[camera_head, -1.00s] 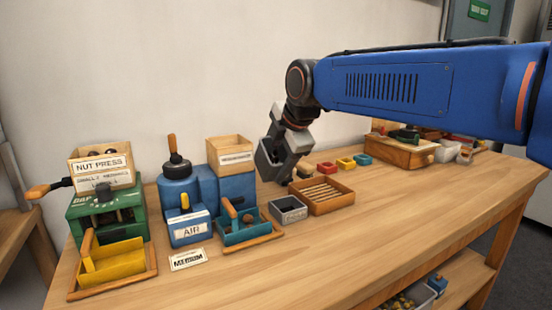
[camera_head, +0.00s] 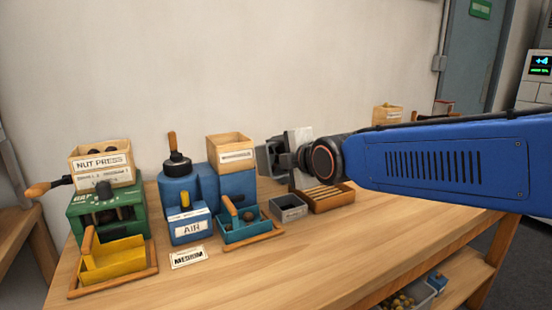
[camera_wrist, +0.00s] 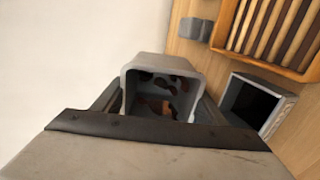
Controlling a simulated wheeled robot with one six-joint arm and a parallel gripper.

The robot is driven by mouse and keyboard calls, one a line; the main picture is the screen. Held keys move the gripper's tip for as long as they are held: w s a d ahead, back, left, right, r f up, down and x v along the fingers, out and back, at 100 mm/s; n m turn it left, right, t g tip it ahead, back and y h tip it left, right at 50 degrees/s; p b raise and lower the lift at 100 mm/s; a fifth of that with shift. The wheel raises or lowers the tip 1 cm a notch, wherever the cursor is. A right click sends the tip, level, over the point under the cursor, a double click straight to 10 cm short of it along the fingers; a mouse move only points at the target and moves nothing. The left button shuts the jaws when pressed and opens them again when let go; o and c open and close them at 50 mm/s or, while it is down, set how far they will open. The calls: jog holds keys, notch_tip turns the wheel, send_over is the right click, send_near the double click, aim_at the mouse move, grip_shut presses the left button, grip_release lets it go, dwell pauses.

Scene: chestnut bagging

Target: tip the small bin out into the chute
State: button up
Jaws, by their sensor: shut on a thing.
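My gripper (camera_head: 284,160) is shut on a small grey bin (camera_head: 265,158) and holds it above the bench, just right of the blue machine (camera_head: 238,187). In the wrist view the bin (camera_wrist: 160,72) sits between the jaws, its mouth facing the camera. Brown chestnut-like pieces (camera_wrist: 165,103) lie inside it. A wooden box (camera_head: 230,150) tops the blue machine, left of the held bin and apart from it. I cannot tell which part is the chute.
Another grey bin (camera_head: 289,208) stands below the gripper, beside a slatted wooden tray (camera_head: 333,201). A green nut press (camera_head: 108,212) and yellow tray (camera_head: 112,262) stand left. A teal tray (camera_head: 246,231) is in front of the blue machine.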

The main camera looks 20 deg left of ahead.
jog(key=shift+s+d+f+t+y, duration=0.1)
jog(key=shift+s+f+t+y, duration=0.1)
jog(key=shift+t+y, duration=0.25)
jog(key=shift+s+d+f+t+y, duration=0.15)
jog(key=shift+t+y, duration=0.15)
jog(key=shift+y, duration=0.3)
jog(key=shift+s+d+f+t+y, duration=0.1)
jog(key=shift+f+t+y, duration=0.1)
jog(key=shift+t+y, duration=0.25)
jog(key=shift+s+d+r+t+y, duration=0.25)
jog(key=shift+t+y, duration=0.25)
jog(key=shift+y, duration=0.15)
jog(key=shift+s+d+r+t+y, duration=0.1)
jog(key=shift+d+r+t+y, duration=0.15)
jog(key=shift+t+y, duration=0.35)
jog(key=shift+w+a+f+g+h, duration=0.2)
jog(key=shift+g+h, duration=0.35)
jog(key=shift+h, duration=0.05)
jog(key=shift+w+a+f+g+h, duration=0.15)
jog(key=shift+w+g+h, duration=0.05)
jog(key=shift+g+h, duration=0.35)
jog(key=shift+w+a+r+g+h, duration=0.15)
jog(key=shift+a+r+g+h, duration=0.05)
jog(key=shift+g+h, duration=0.3)
jog(key=shift+w+a+r+g+h, duration=0.15)
jog(key=shift+a+g+h, duration=0.05)
jog(key=shift+g+h, duration=0.25)
jog(key=shift+w+r+g+h, duration=0.1)
jog(key=shift+w+g+h, duration=0.15)
jog(key=shift+h, duration=0.4)
